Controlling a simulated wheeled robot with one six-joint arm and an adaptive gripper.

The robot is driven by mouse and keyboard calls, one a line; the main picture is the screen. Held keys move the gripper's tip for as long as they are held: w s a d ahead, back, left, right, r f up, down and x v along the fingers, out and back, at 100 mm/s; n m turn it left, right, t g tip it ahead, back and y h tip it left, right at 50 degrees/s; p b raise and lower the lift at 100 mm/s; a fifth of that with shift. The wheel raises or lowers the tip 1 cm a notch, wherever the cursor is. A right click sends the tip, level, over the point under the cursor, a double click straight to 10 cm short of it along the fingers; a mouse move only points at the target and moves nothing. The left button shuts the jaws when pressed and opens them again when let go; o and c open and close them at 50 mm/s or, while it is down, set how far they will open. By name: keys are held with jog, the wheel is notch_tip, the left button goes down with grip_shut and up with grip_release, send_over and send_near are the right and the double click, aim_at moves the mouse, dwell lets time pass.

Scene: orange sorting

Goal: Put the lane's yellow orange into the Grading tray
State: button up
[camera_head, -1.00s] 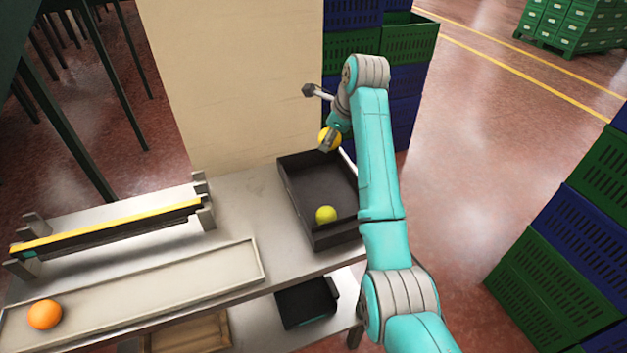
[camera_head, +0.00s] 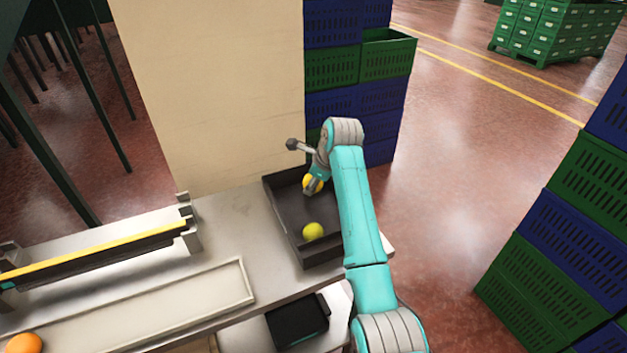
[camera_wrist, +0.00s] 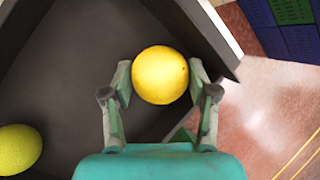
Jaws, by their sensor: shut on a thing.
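My gripper (camera_head: 313,187) is shut on a yellow orange (camera_wrist: 160,75), with one finger on each side of it in the wrist view. In the head view this yellow orange (camera_head: 310,181) shows partly behind the gripper, over the far part of a dark tray (camera_head: 283,222). The tray's dark floor (camera_wrist: 75,75) lies beneath the fruit in the wrist view. I cannot tell whether the fruit touches the floor. A greener yellow fruit (camera_head: 313,231) lies in the near part of the tray and shows at the lower left of the wrist view (camera_wrist: 18,148). No label shows on the tray.
A pale lane (camera_head: 150,300) runs along the table at the left, with an orange fruit (camera_head: 24,344) at its near end. A yellow-topped rail (camera_head: 95,250) stands behind it. A smaller dark tray (camera_head: 298,320) sits below the table. Stacked crates (camera_head: 333,65) stand behind.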

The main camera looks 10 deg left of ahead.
jog(key=shift+f, duration=0.1)
jog(key=o, duration=1.2)
jog(key=v, duration=1.2)
